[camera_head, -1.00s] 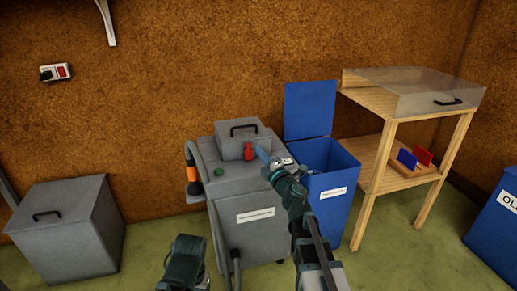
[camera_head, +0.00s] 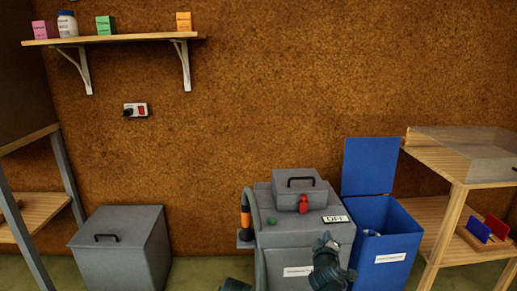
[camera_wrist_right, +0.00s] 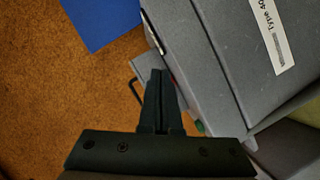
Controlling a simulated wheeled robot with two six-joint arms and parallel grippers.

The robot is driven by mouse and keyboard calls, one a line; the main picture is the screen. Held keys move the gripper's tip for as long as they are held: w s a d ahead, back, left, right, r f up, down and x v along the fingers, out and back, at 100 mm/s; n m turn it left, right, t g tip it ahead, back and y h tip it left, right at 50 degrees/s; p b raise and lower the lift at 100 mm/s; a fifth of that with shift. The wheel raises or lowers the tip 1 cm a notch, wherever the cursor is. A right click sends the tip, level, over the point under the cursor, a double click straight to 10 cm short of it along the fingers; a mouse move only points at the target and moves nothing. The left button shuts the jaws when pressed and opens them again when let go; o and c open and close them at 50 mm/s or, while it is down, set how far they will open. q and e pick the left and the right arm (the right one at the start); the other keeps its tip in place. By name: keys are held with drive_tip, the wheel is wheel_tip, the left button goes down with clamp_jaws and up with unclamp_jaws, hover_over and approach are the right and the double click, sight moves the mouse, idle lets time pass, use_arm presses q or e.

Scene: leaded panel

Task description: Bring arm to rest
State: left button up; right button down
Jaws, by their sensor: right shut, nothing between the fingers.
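My right gripper (camera_head: 326,239) shows at the bottom of the head view, in front of the grey machine (camera_head: 290,255). In the right wrist view its dark fingers (camera_wrist_right: 160,74) are together with nothing between them. The right forearm is mostly cut off by the lower edge. Of my left arm only a small dark part shows at the bottom edge, and its fingers are out of sight.
The machine has a lidded box (camera_head: 301,184), a red knob (camera_head: 303,205) and a small "OFF" display (camera_head: 336,218). An open blue bin (camera_head: 385,250) stands right of it, then a wooden stand (camera_head: 455,225). A grey chest (camera_head: 122,250) is at left; a shelf (camera_head: 110,40) hangs above.

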drive_tip(key=s+a+f+m+g, duration=0.4)
drive_tip(key=s+a+f+g, duration=0.3)
drive_tip(key=s+f, duration=0.3)
drive_tip(key=s+a+f+g+y, duration=0.25)
drive_tip(key=s+a+g, duration=0.2)
drive_tip(key=s, duration=0.25)
drive_tip(key=s+a+f+g+y, duration=0.1)
drive_tip(key=s+a+f+g, duration=0.25)
drive_tip(key=s+a, duration=0.3)
wheel_tip(320, 180, up, 38)
drive_tip(key=s+p, duration=0.1)
drive_tip(key=p, duration=3.7)
drive_tip(key=shift+s+d+m, duration=0.15)
drive_tip(key=shift+d+m, duration=0.15)
drive_tip(key=shift+f, duration=0.15)
